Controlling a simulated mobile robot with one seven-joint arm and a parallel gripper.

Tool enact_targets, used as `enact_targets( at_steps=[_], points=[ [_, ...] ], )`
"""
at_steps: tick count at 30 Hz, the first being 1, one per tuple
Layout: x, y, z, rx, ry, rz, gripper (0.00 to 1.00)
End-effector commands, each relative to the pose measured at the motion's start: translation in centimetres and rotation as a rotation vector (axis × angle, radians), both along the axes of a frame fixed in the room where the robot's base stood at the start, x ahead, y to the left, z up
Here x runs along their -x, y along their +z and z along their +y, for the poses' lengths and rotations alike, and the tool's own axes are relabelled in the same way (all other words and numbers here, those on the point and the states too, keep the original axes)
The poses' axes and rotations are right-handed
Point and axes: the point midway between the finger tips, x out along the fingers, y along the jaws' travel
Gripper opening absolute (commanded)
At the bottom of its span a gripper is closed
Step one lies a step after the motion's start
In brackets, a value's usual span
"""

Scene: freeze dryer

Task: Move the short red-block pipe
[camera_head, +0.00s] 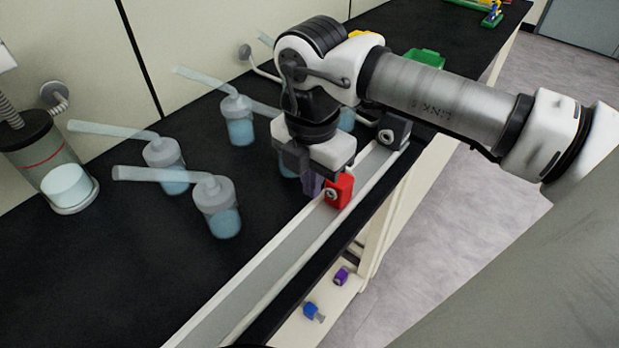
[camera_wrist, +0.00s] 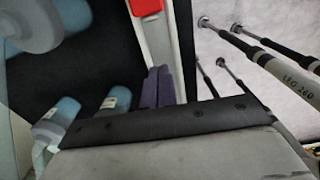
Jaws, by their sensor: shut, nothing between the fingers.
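The red block (camera_head: 339,191) sits on the pale rail (camera_head: 262,267) along the bench's front edge and has a round metal fitting on its face. Whether a pipe is attached to it cannot be made out. My gripper (camera_head: 312,184) points down beside the red block, on its left in the head view, and the fingers look shut together and empty. In the wrist view the shut purple fingertips (camera_wrist: 158,88) are over the rail, and the red block (camera_wrist: 145,7) shows at the top edge, apart from them.
Several flasks with slanted tubes (camera_head: 219,203) stand on the black bench left of the rail. A dark block (camera_head: 393,132) sits farther along the rail. A blue block (camera_head: 313,311) and a purple block (camera_head: 341,276) lie on a lower shelf. A grey cylinder (camera_head: 49,160) stands at far left.

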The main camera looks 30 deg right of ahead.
Motion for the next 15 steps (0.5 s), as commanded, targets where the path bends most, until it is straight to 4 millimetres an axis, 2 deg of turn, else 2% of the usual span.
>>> enact_targets(
  at_steps=[1, 3, 11, 15],
  points=[
    [0.0, -1.5, 0.1, -0.002, 0.002, 0.000, 0.00],
    [0.0, -3.1, 0.1, -0.004, 0.003, 0.000, 0.00],
    [-0.1, -8.6, 0.1, -0.003, 0.005, -0.001, 0.00],
    [-0.7, -7.9, -1.8, -0.004, 0.001, -0.003, 0.00]
  ],
)
